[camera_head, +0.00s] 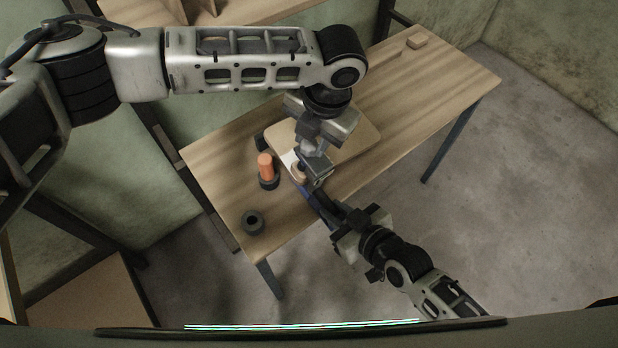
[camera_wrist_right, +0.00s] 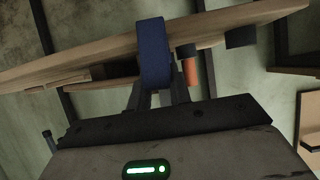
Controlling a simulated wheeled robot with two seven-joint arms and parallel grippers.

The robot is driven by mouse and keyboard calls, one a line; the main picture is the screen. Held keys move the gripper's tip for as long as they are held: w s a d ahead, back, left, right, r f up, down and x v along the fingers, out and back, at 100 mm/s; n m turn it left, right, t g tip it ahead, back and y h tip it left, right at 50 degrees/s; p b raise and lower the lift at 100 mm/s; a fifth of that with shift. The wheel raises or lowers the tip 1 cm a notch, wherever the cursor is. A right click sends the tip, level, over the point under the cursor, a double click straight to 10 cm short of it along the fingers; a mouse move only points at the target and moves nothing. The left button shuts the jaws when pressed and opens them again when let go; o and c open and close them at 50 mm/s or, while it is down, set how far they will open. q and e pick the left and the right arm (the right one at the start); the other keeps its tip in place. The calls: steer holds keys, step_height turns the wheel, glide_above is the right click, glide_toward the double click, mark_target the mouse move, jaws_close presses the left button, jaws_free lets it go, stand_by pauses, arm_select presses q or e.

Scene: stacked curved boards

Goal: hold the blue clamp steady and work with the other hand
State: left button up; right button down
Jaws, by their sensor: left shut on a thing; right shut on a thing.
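The blue clamp (camera_wrist_right: 154,52) stands upright between the fingers of my right gripper (camera_wrist_right: 158,98) in the right wrist view, across the table edge. In the head view only a dark blue bit of it shows, at the front table edge. My right gripper (camera_head: 318,198) comes in from the lower right and is shut on the clamp. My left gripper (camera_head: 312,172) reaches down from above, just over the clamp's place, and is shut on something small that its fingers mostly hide. A pale curved board (camera_head: 358,146) lies on the table beneath my left gripper.
The wooden table (camera_head: 440,85) has an orange-topped cylinder (camera_head: 265,162) in a dark holder and a dark ring-shaped cup (camera_head: 252,221) at its left. A small wooden block (camera_head: 416,41) lies at the far right end. The table's right half is mostly clear.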

arm_select(q)
steer(key=shift+m, duration=1)
steer(key=shift+d, duration=0.1)
steer(key=shift+m, duration=0.9)
steer(key=shift+m, duration=0.9)
